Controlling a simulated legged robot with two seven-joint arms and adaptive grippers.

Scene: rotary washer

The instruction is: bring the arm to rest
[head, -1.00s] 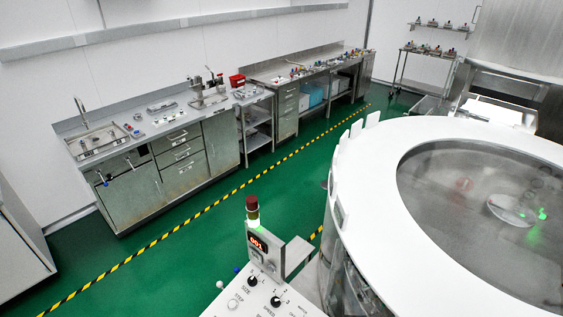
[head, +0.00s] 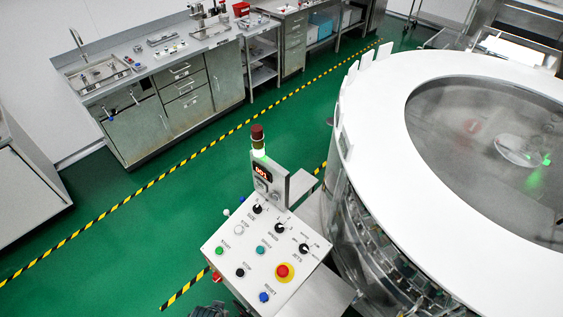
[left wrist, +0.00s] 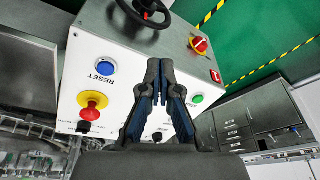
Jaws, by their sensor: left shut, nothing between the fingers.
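In the left wrist view my left gripper (left wrist: 160,78) is shut, with nothing between its fingers. It is in front of the white control panel (left wrist: 118,52), and its fingers hide part of that face. I cannot tell whether they touch it. The panel also shows in the head view (head: 228,262), with several knobs and buttons, a red emergency button (head: 283,271) and a blue RESET button (head: 264,297). Only a small dark part, perhaps of my left gripper, shows at the bottom edge of the head view. My right gripper is not in view.
The large round washer (head: 377,108) with a glass top stands right of the panel. A black handwheel (left wrist: 146,10) and a red knob (left wrist: 199,45) are close by in the left wrist view. Steel counters (head: 190,85) line the wall. Green floor (head: 130,235) is clear between.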

